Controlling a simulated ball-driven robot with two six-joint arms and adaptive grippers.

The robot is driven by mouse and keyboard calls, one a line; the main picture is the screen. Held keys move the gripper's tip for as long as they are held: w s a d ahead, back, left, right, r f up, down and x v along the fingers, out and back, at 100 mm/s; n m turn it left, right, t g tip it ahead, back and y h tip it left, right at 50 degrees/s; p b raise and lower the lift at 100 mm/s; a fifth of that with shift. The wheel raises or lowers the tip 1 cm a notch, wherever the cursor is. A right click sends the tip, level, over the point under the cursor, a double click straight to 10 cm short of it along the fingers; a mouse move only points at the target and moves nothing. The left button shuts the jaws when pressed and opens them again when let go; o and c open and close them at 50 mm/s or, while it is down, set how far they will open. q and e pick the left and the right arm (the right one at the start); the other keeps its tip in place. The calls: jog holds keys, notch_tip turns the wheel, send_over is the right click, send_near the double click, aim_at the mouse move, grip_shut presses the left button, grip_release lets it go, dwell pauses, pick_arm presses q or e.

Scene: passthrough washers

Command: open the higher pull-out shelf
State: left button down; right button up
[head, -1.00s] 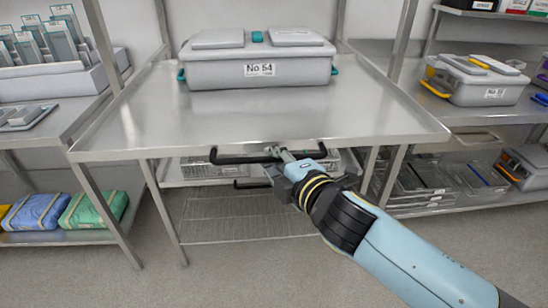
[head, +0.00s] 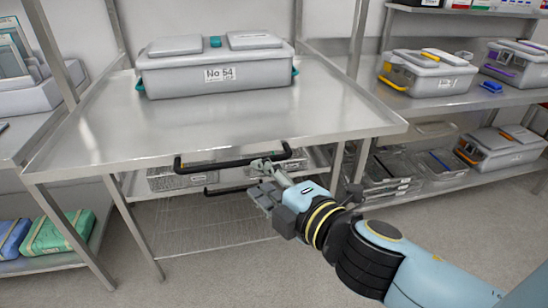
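The higher pull-out shelf (head: 110,135) is a wide steel tray that stands well out toward me, with a black bar handle (head: 215,164) below its front edge. My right gripper (head: 264,166) is at the right part of this handle, its fingertips overlapping the bar. I cannot tell whether the fingers are closed on it. A second black handle (head: 228,189) sits lower, on the shelf beneath, partly hidden by my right gripper. My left gripper is not in view.
A grey lidded box (head: 180,80) labelled No 54 stands on the higher shelf. Wire baskets (head: 168,178) sit below it. Racks with boxes (head: 428,75) stand at the right, and wrapped bundles (head: 58,233) lie low at the left. The floor in front is clear.

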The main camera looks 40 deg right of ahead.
jog(key=shift+v, duration=1.7)
jog(key=shift+w, duration=0.1)
